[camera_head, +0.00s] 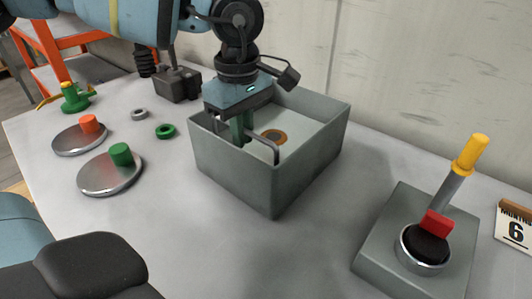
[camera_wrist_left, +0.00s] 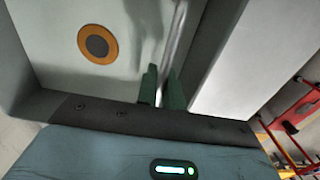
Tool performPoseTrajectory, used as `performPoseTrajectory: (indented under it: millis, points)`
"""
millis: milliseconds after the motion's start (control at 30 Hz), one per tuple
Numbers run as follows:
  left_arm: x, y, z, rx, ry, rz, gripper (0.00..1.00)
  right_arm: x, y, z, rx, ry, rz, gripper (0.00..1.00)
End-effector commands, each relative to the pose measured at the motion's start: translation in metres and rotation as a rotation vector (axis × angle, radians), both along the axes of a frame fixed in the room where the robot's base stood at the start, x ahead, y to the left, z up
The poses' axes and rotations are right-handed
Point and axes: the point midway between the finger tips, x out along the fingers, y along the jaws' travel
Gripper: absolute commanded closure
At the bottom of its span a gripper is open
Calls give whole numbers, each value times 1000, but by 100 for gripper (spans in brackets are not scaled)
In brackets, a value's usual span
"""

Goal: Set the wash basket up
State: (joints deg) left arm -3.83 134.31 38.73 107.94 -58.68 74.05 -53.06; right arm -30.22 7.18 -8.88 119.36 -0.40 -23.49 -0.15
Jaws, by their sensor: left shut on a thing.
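A grey open-topped box (camera_head: 273,187) stands on the table, and I take it as the wash basket's place. My left gripper (camera_head: 242,137) reaches down inside it, near its left wall. Its green fingers are shut on a thin grey metal rod (camera_head: 264,141), which bends downward at its right end. In the left wrist view the rod (camera_wrist_left: 178,38) runs up from between the green fingers (camera_wrist_left: 162,88). Whether the rod belongs to a basket cannot be told. An orange ring with a dark centre (camera_head: 273,137) lies on the box's pale floor. My right gripper is not in view.
Left of the box are two metal discs with an orange knob (camera_head: 89,124) and a green knob (camera_head: 121,154), a green ring (camera_head: 166,131), a grey ring (camera_head: 139,114) and a green jack (camera_head: 74,98). A yellow-tipped lever (camera_head: 455,185) and a calendar (camera_head: 515,229) stand right.

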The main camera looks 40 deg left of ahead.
Motion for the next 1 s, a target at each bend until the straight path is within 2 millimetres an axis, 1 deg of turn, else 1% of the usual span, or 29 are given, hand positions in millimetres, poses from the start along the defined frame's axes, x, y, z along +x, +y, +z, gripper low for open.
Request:
performPoseTrajectory:
  millis: [267,1000]
  points:
    - [0,0,1,0,1,0,100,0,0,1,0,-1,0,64]
    - [3,0,26,0,-15,0,100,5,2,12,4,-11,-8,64]
